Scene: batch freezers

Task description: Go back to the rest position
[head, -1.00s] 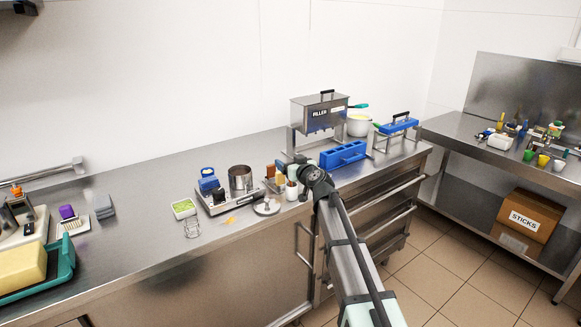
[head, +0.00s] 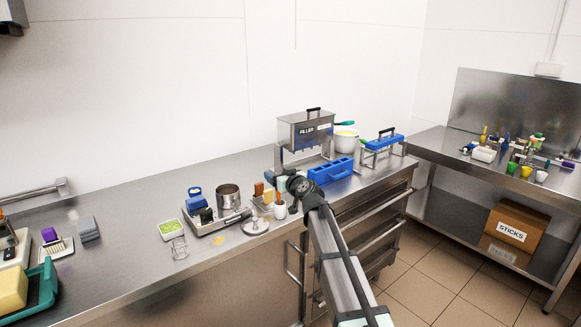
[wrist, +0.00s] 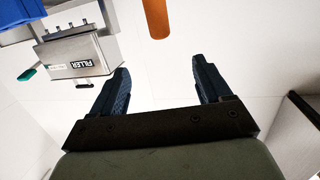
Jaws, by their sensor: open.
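My gripper shows in the wrist view (wrist: 162,76) with its two dark blue fingers spread apart and nothing between them. In the head view my arm reaches from the lower right to the counter, and its dark wrist is in front of the filler stand; the fingers are not clear there. An orange-brown handle (wrist: 157,18) is beyond the fingertips in the wrist view, apart from them. The steel filler box (wrist: 78,56) is at upper left there, appearing upside down.
On the counter near my wrist are the filler (head: 306,131), a blue mould (head: 330,172), a white cup (head: 280,210) and a steel pot (head: 229,196). A green-filled dish (head: 170,230) is farther left. A side table (head: 430,138) and a STICKS box (head: 514,232) stand right.

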